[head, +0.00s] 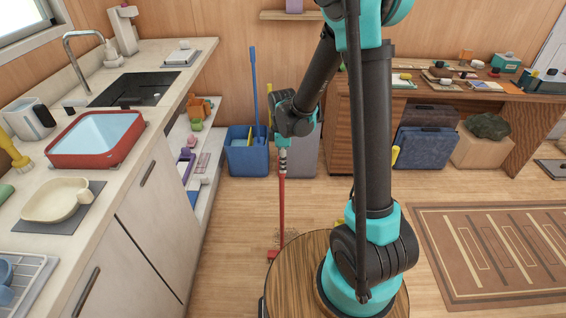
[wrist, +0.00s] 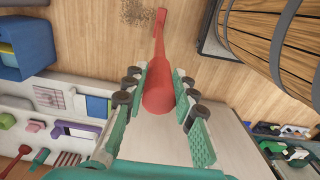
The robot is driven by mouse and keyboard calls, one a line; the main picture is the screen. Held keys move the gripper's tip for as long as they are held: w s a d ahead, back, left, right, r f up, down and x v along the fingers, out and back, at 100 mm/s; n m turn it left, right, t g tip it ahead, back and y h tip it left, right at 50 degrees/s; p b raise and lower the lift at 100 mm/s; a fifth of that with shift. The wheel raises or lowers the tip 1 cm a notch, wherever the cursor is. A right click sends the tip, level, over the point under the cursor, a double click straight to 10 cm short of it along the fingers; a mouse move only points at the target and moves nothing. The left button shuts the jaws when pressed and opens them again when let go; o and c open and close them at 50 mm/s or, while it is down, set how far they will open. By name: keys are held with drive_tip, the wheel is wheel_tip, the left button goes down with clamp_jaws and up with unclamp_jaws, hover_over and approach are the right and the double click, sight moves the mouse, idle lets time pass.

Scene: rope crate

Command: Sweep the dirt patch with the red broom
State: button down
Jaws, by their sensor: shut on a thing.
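The red broom (head: 282,205) hangs upright below my gripper (head: 283,152), its head low near the floor at the front of my round wooden-topped base. In the wrist view the broom's handle (wrist: 163,60) runs between the two fingers of my gripper (wrist: 158,92), which is shut on it. The broom's head (wrist: 161,15) is at the far end, beside the dirt patch (wrist: 137,13), a brown speckled area on the wood floor. The dirt patch also shows in the head view (head: 288,238), partly hidden behind my base. I cannot tell whether the head touches the floor.
A counter (head: 150,200) with a sink runs along the left, with open shelves at its end. A blue bin (head: 246,158) stands by the back wall. A desk with bags beneath is at the back right, and a brown striped rug (head: 430,250) lies right. Floor between is clear.

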drive_tip(key=shift+f, duration=1.75)
drive_tip(key=w+g, duration=0.1)
drive_tip(key=w, duration=0.8)
drive_tip(key=shift+d+f, duration=0.15)
drive_tip(key=shift+d, duration=0.05)
drive_tip(key=shift+w+d, duration=0.7)
drive_tip(key=shift+w, duration=11.45)
drive_tip(key=s+t, duration=0.1)
drive_tip(key=s, duration=0.8)
drive_tip(key=shift+a, duration=0.2)
drive_tip(key=s+t, duration=0.1)
drive_tip(key=s, duration=0.8)
drive_tip(key=shift+a, duration=0.3)
